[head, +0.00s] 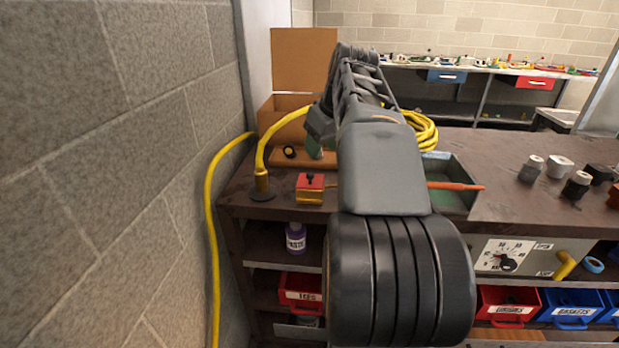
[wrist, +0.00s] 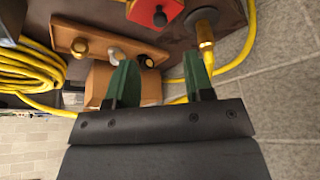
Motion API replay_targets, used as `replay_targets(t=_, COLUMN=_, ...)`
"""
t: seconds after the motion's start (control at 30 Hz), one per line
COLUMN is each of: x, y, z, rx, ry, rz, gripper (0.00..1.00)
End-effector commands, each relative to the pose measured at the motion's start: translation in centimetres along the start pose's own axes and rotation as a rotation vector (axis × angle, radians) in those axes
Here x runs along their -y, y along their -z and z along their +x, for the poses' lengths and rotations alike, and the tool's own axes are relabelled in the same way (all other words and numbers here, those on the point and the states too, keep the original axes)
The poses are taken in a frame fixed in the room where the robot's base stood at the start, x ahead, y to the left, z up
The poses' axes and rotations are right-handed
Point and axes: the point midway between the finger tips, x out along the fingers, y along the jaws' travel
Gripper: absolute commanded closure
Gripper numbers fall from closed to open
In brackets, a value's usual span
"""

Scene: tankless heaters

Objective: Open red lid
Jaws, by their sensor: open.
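The red lid (head: 305,183) tops a small yellow box (head: 309,198) and has a dark knob. It stands at the left front of the brown workbench and looks closed. In the wrist view the red lid (wrist: 147,10) shows at the top edge, cut off, with its dark knob. My gripper (wrist: 160,60) is open and empty, its two green fingers apart. The lid lies beyond the fingertips and is not touched. In the head view my arm hides most of the gripper; a green finger (head: 315,149) shows behind the box.
A yellow hose (wrist: 253,45) rises from a brass fitting (wrist: 205,38) beside the box. A wooden strip with knobs (wrist: 75,40) and an open cardboard box (head: 285,105) stand behind. A green tray (head: 455,170) lies right of my arm. A block wall (head: 120,150) bounds the left.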

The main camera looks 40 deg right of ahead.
Motion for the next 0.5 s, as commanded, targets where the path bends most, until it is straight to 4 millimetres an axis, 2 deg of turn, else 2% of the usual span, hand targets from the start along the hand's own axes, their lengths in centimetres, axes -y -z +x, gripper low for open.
replay_targets(t=0.03, x=0.1, y=-0.1, z=1.4, rx=0.004, ry=0.003, rz=0.000, gripper=0.52)
replay_targets(t=0.2, x=0.1, y=-0.1, z=4.6, rx=0.003, ry=0.002, rz=0.000, gripper=0.52)
replay_targets(t=0.5, x=0.0, y=-0.1, z=8.5, rx=0.001, ry=0.000, rz=0.000, gripper=0.52)
